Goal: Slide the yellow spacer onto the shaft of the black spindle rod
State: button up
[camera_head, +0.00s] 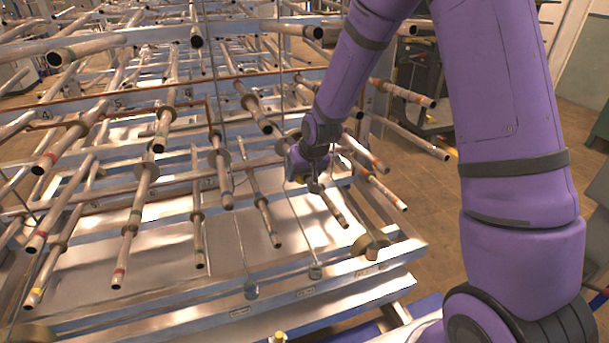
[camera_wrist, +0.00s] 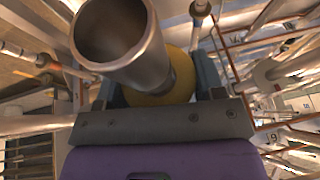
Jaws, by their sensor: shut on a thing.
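My gripper (camera_head: 312,168) is at the middle right of the rack in the head view, beside the projecting end of a metal rod (camera_head: 336,211). In the wrist view my gripper (camera_wrist: 155,85) has its dark jaws shut on the yellow spacer (camera_wrist: 160,98). A hollow, grey-brown tube end (camera_wrist: 120,55) points toward the wrist camera in front of the spacer. Yellow shows below and to the right of this tube, so the spacer seems to sit around it; the hole itself is hidden. I cannot tell for certain whether this tube is the black spindle rod.
Several other rods with collars project from the rack, such as a rod (camera_head: 219,170) left of my gripper. Thin hanging wires with weights (camera_head: 251,290) are in front. A metal frame rail (camera_head: 340,278) runs below. Open floor (camera_head: 430,215) lies to the right.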

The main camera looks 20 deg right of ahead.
jog(key=shift+w+f, duration=0.15)
jog(key=shift+w, duration=1.55)
jog(key=o, duration=1)
jog(key=shift+o, duration=0.2)
jog(key=v, duration=1)
jog(key=shift+s+r, duration=0.15)
jog(key=shift+r, duration=0.25)
